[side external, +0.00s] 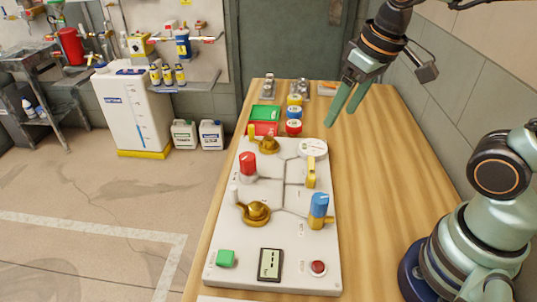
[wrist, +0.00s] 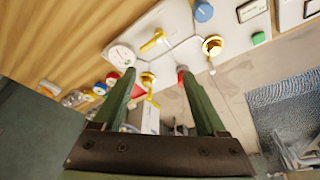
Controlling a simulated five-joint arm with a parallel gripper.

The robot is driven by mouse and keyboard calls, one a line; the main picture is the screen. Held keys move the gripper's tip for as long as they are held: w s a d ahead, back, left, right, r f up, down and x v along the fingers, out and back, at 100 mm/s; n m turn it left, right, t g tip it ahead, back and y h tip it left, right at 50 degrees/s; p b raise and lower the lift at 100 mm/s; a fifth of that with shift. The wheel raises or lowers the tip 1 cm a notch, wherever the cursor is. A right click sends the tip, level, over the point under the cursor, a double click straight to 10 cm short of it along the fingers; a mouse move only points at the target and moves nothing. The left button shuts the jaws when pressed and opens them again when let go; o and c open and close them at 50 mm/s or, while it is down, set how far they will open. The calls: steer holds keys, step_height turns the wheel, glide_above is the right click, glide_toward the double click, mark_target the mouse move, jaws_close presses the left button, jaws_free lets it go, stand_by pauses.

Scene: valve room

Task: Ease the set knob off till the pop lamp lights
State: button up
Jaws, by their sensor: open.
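A grey valve board (side external: 270,235) lies on the wooden bench. A blue knob (side external: 319,205) on a brass fitting stands at its right side, and it also shows at the top of the wrist view (wrist: 203,11). A red knob (side external: 247,163) stands at the left. The labels are too small to read, so I cannot tell which is the set knob. A small red round button or lamp (side external: 318,267) sits at the front right; I cannot tell whether it is lit. My gripper (side external: 339,121) is open and empty, above the bench beyond the board's right edge, apart from the knobs.
The board also carries a white dial gauge (side external: 314,148), a yellow lever (side external: 311,173), brass valves (side external: 256,212), a green block (side external: 226,259) and a display (side external: 270,265). Red and green trays (side external: 264,113) and small coloured pots (side external: 294,113) stand behind. The bench's right side (side external: 375,160) is clear.

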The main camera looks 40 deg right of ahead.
mark_target(320, 197)
steer(key=w+a+f+n+g+h, duration=0.1)
steer(key=a+f+n+g+h, duration=0.15)
steer(key=a+f+g, duration=0.45)
steer(key=shift+g+y, duration=0.3)
steer(key=shift+y, duration=0.05)
steer(key=x, duration=0.3)
steer(key=a+x, duration=0.1)
steer(key=x, duration=0.6)
steer(key=shift+s+a+f, duration=0.15)
steer(key=shift+s+a, duration=0.2)
steer(key=shift+a, duration=0.05)
jaws_close()
steer(key=shift+n, duration=0.25)
